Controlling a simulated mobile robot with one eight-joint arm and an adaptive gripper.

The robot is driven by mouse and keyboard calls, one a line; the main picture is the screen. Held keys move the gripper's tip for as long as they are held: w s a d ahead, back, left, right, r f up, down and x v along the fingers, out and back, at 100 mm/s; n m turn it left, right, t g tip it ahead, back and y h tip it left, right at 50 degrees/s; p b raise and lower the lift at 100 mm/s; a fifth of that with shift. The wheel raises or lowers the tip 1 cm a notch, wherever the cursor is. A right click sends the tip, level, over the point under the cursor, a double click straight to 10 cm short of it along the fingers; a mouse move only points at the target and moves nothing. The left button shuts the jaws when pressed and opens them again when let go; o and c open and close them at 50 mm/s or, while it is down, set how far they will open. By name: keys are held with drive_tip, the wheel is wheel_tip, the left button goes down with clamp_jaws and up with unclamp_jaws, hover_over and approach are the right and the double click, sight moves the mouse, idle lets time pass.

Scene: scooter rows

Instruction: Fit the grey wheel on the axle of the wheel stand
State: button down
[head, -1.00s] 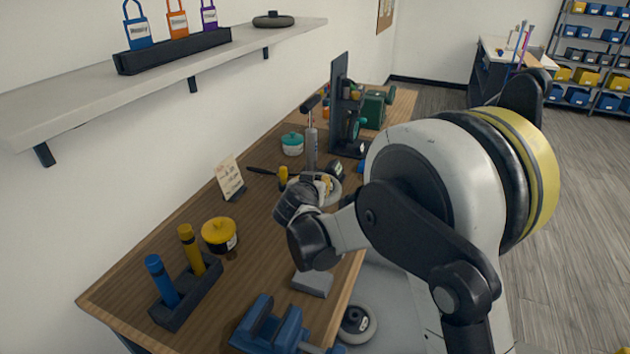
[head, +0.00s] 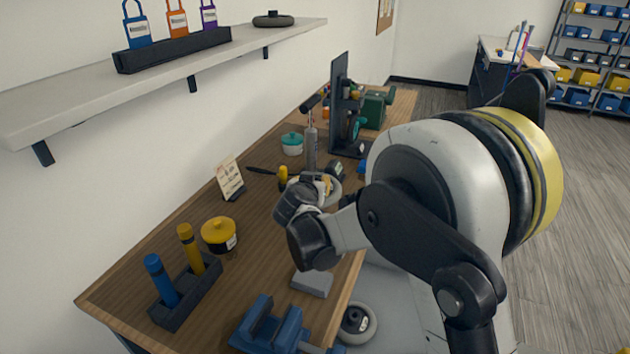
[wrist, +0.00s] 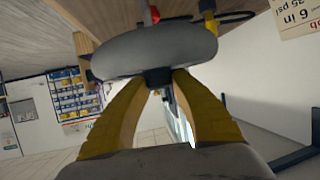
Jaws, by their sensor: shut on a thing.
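My gripper (head: 322,183) is above the bench in the head view, partly hidden by my own wrist. Its yellow fingers (wrist: 158,82) are shut on the grey wheel (wrist: 155,47) in the wrist view, gripping a dark part at its middle. The wheel is seen nearly edge-on there. In the head view only part of the wheel's pale rim (head: 334,194) shows beyond my gripper. The wheel stand seems to be the dark upright plate on a base (head: 340,95), farther along the bench and apart from the held wheel. I cannot make out its axle clearly.
A grey pump (head: 310,148) stands close beyond my gripper. A teal pot (head: 292,143), a card (head: 229,176) and a yellow pot (head: 219,235) are to the left. A blue vise (head: 270,328) is at the near end. Another wheel (head: 358,322) lies below the bench edge.

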drive_tip(key=shift+f+b, duration=3.3)
drive_tip(key=shift+f, duration=0.85)
drive_tip(key=c, duration=1.1)
unclamp_jaws()
drive_tip(key=v, duration=1.2)
